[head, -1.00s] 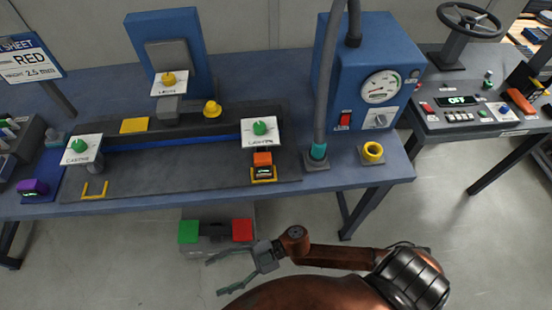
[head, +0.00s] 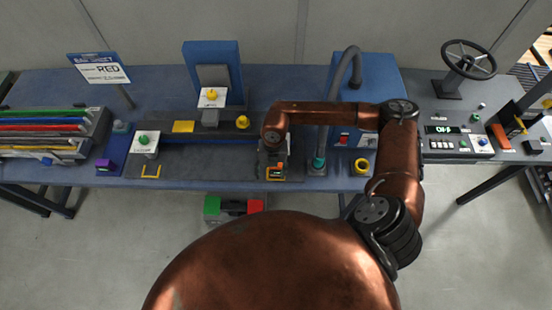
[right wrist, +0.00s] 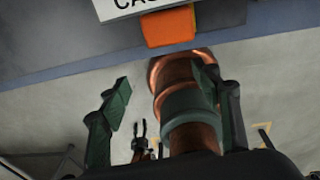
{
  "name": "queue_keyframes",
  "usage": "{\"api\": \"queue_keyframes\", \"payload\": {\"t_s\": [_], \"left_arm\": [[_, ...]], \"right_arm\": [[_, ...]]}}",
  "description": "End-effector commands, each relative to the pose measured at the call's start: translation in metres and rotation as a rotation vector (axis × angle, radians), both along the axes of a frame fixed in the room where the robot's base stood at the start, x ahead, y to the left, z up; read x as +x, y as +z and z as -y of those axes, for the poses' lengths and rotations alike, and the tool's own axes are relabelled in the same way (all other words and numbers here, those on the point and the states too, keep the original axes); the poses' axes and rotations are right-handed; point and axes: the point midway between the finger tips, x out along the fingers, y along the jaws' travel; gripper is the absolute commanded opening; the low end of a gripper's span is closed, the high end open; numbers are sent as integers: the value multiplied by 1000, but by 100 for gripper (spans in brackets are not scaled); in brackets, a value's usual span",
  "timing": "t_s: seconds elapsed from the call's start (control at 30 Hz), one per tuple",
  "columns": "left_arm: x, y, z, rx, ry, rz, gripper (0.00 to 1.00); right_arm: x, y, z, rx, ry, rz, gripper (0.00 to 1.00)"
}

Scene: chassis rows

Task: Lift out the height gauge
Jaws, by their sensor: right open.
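No object is legibly marked as the height gauge. A small orange-topped unit with a lit display (head: 277,173) stands in a yellow bracket at the right end of the dark bed; it may be the gauge. In the right wrist view, an orange block (right wrist: 168,26) shows under a white sign. My right gripper (head: 270,155) is mostly hidden under its own wrist, just above and behind that unit. In the right wrist view its dark green fingers are apart, with nothing held between them. My left gripper does not show in the head view.
A purple unit (head: 105,165) sits on a blue base at the left. A sign (head: 102,70) and colored rods (head: 45,127) are at the left. The bed's middle (head: 200,160) is clear.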

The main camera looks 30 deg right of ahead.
Motion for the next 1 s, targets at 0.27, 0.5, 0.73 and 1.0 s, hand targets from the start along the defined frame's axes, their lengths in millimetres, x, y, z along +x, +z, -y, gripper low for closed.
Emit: {"api": "queue_keyframes", "payload": {"t_s": [0.27, 0.5, 0.73, 1.0], "left_arm": [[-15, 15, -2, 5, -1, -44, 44], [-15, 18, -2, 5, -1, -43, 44], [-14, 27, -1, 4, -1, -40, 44], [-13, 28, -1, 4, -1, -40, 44]], "right_arm": [[21, 22, 38, -117, -39, 55, 58], [19, -3, 42, -117, -46, 54, 58], [22, -35, 47, -114, -45, 55, 58], [23, -51, 46, -114, -41, 57, 58]]}}
